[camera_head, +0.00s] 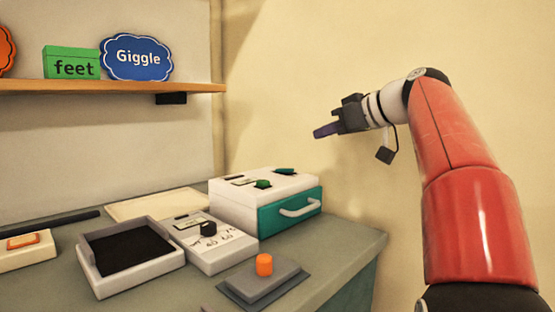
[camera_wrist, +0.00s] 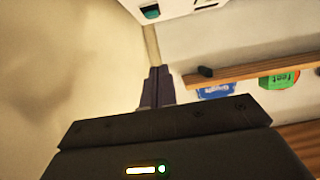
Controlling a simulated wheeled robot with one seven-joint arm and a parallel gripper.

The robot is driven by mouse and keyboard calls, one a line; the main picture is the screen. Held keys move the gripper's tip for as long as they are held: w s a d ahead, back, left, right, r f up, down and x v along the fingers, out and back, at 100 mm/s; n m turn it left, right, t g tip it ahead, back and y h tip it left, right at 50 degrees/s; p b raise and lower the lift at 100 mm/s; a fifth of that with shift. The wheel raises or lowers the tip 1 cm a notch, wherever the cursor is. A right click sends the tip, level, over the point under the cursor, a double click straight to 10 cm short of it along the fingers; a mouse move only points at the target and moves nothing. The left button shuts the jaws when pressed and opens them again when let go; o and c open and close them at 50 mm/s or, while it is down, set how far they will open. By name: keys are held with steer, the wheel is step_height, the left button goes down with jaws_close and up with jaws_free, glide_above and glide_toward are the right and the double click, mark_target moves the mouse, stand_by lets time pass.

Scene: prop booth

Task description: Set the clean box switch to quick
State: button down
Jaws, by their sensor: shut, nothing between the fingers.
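A white box with a teal drawer front (camera_head: 270,216) stands on the counter, toward its right end. A green knob (camera_head: 263,184) and a darker green lever-like part (camera_head: 284,171) sit on its top, with small dark label plates; I cannot read any setting there. The box's edge and a green part (camera_wrist: 150,12) also show at the top of the wrist view, which looks upside down. My gripper (camera_head: 318,133) is shut and empty. It is in the air above and to the right of the box, touching nothing. Its closed fingers (camera_wrist: 157,88) show in the wrist view.
Left of the box are a grey unit with a black dial (camera_head: 208,228), a black-lined tray (camera_head: 130,252) and a pale flat board (camera_head: 158,203). An orange button on a grey base (camera_head: 263,281) is in front. A shelf (camera_head: 120,87) holds signs. Air around my gripper is clear.

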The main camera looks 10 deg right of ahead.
steer(key=shift+r, duration=0.1)
steer(key=shift+w, duration=0.1)
glide_above(294, 176)
steer(key=w, duration=0.1)
steer(key=f, duration=0.4)
steer(key=shift+a+p, duration=0.25)
steer(key=shift+p, duration=0.1)
steer(key=f, duration=0.1)
steer(key=b, duration=0.1)
steer(key=f, duration=0.1)
steer(key=shift+s+d+f, duration=0.3)
steer(key=shift+f+b, duration=0.3)
steer(key=shift+f, duration=0.25)
steer(key=shift+f, duration=0.1)
